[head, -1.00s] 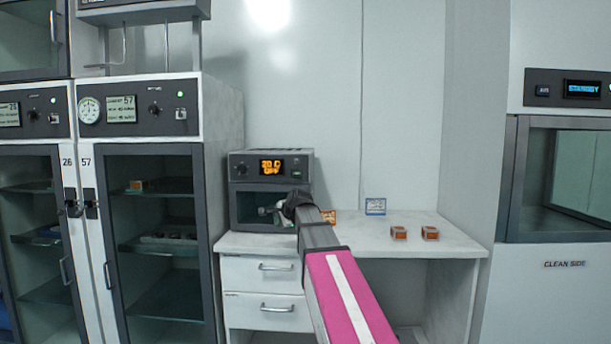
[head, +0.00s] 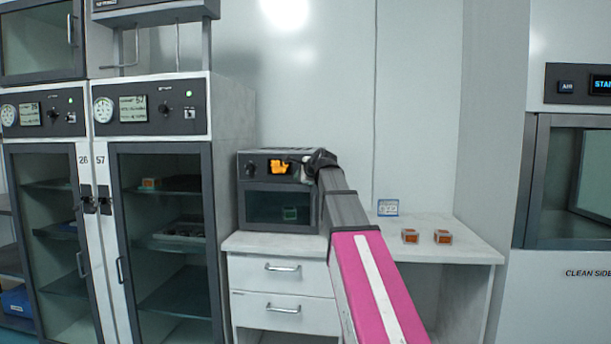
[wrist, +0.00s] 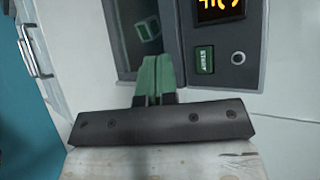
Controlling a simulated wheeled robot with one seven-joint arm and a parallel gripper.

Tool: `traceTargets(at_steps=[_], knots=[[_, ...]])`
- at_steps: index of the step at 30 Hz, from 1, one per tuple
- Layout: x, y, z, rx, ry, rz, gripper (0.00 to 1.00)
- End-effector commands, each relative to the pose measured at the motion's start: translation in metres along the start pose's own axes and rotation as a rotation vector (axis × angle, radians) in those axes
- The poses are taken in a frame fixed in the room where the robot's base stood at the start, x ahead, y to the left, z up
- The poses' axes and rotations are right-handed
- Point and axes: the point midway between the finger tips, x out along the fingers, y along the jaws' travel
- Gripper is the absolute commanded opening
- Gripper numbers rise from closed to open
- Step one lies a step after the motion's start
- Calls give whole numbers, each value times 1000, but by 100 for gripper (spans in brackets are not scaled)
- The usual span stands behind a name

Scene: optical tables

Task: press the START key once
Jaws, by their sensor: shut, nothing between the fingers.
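The START key (wrist: 205,59) is a dark green button with pale lettering, on the dark panel of a small oven (head: 243,205) in the wrist view. My gripper (wrist: 156,62) shows there with its green fingers closed together and empty. The fingertips are left of the START key, over the edge between door window and panel; I see no contact with the key. In the head view the oven stands on the white bench, and my wrist covers the right part of its panel, hiding the key. The orange display (wrist: 219,10) is cut off in the wrist view.
A round button (wrist: 238,58) sits beside the START key. A tall cabinet (head: 232,150) stands close left of the oven.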

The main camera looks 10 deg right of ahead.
Motion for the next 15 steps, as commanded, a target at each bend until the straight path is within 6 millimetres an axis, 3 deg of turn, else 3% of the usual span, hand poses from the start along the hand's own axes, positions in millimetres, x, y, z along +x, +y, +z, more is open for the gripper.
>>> traceTargets(at_steps=[15], knots=[[27,-21,-20,0,0,1,0]])
